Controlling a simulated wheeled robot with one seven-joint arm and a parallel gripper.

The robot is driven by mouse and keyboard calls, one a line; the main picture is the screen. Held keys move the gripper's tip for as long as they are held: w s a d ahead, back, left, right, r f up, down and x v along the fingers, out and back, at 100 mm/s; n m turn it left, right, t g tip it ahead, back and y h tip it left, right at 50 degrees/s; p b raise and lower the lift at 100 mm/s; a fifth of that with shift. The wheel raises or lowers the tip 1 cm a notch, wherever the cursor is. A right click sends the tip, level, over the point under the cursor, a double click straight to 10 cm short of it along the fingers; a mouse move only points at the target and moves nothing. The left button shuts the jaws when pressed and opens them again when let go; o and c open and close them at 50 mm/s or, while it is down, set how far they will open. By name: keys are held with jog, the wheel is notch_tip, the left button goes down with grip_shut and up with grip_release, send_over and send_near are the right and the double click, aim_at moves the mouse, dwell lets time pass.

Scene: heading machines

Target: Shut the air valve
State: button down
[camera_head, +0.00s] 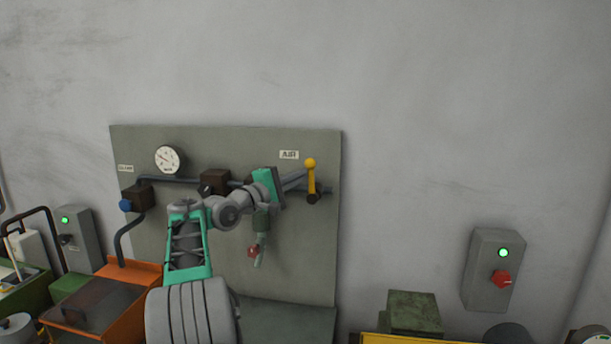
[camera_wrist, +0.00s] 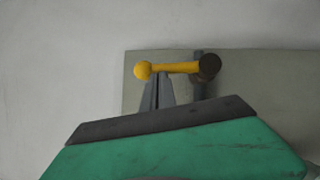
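The air valve's yellow lever (camera_head: 311,178) stands upright in the head view, with its ball knob up and its dark pivot (camera_head: 313,198) at the bottom. It is across the horizontal pipe, under the AIR label (camera_head: 289,155). My gripper (camera_head: 301,178) is at the lever's left side. In the wrist view the lever (camera_wrist: 178,68) lies sideways, knob left and pivot right. My gripper's two fingers (camera_wrist: 159,82) are close together, with their tips at the lever near the knob. I see nothing held between them; whether they touch the lever is unclear.
The grey panel (camera_head: 295,270) also bears a gauge (camera_head: 167,159), a blue knob (camera_head: 125,205) and a red-ended part (camera_head: 253,251) below my wrist. A switch box (camera_head: 482,270) with a red knob is on the wall at right.

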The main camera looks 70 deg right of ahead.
jog(key=shift+s+r, duration=0.15)
jog(key=shift+r, duration=0.4)
jog(key=w+d+b+v, duration=0.1)
jog(key=w+v, duration=0.1)
jog(key=v, duration=1)
jog(key=shift+w+a+r, duration=0.25)
jog(key=shift+w, duration=0.2)
